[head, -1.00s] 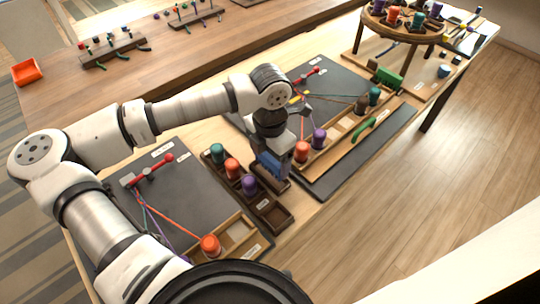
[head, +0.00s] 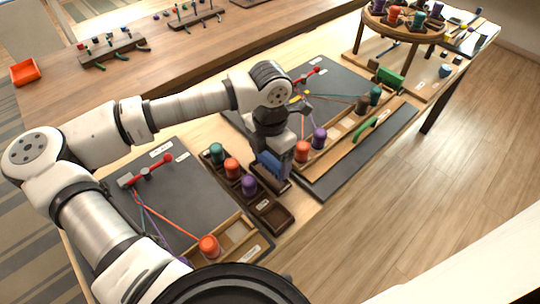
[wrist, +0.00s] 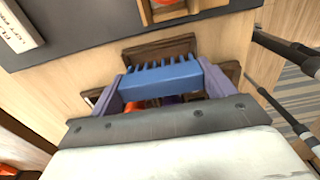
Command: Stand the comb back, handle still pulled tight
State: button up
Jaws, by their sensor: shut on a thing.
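The blue comb (wrist: 160,80) is in my gripper (wrist: 161,88), between its two fingers, with its teeth pointing away from the wrist camera. In the head view the comb (head: 268,165) is low over the small dark wooden holder (head: 274,181), at its opening. Whether it touches the holder's bottom is hidden. The holder's dark wood also shows just past the teeth in the wrist view (wrist: 160,49). A green handle (head: 366,128) lies on the wooden strip of the right board, with coloured cords running on that board. How tight they are is hard to tell.
A dark tray with teal, orange and purple spools (head: 232,168) stands close left of the holder. The left board (head: 180,200) carries a red clamp and cords to an orange spool (head: 208,246). Orange and purple spools (head: 319,138) stand close on the right.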

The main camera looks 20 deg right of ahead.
dwell(0.4)
jog(key=shift+f+b, duration=1.5)
jog(key=shift+b, duration=0.3)
jog(key=o, duration=0.9)
jog(key=shift+r, duration=0.1)
notch_tip(320, 180, up, 14)
jog(key=shift+f+b, duration=0.25)
jog(key=shift+b, duration=0.6)
jog(key=shift+r, duration=0.1)
jog(key=shift+s, duration=0.15)
